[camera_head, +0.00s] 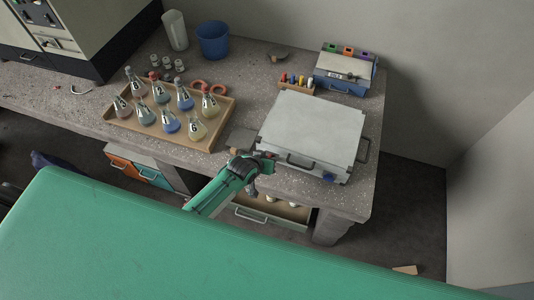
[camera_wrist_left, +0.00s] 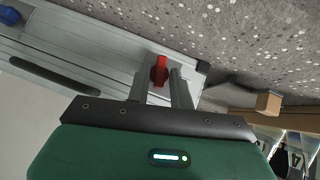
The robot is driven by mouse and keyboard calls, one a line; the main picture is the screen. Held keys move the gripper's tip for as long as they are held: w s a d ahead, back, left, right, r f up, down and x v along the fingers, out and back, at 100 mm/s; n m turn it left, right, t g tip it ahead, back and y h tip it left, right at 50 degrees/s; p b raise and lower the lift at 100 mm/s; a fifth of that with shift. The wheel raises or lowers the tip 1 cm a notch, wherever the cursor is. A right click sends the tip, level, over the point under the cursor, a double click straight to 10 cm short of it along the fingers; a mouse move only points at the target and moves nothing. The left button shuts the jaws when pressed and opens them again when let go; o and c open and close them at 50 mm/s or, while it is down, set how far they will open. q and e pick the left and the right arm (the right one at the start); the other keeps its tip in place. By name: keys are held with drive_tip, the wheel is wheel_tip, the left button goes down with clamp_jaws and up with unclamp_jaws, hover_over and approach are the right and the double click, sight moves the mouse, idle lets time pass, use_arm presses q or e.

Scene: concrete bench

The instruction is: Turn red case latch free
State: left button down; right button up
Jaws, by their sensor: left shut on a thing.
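A closed silver case (camera_head: 318,125) lies on the right part of the concrete bench; its front edge also shows in the left wrist view (camera_wrist_left: 95,45). On that front are a red latch (camera_wrist_left: 160,70), a dark handle (camera_wrist_left: 55,77) and a blue latch (camera_head: 328,177). The red latch sits near the case's left front corner. My left gripper (camera_wrist_left: 160,92) is shut on the red latch, one finger on each side. In the head view my left gripper (camera_head: 264,162) partly hides the latch. My right gripper is not in view.
A wooden tray (camera_head: 226,123) with several numbered flasks stands left of the case. A blue-based device (camera_head: 342,86) and a small rack (camera_head: 297,86) are behind it. A drawer (camera_head: 255,213) stands open below the bench front. A blue cup (camera_head: 213,40) stands at the back.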

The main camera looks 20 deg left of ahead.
use_arm(q)
drive_tip(key=shift+d+r+m+y+p, duration=0.1)
drive_tip(key=shift+d+m+y+p, duration=0.15)
drive_tip(key=shift+m+y+p, duration=0.5)
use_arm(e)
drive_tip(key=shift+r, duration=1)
use_arm(q)
drive_tip(key=shift+y, duration=0.35)
drive_tip(key=c, duration=1.5)
unclamp_jaws()
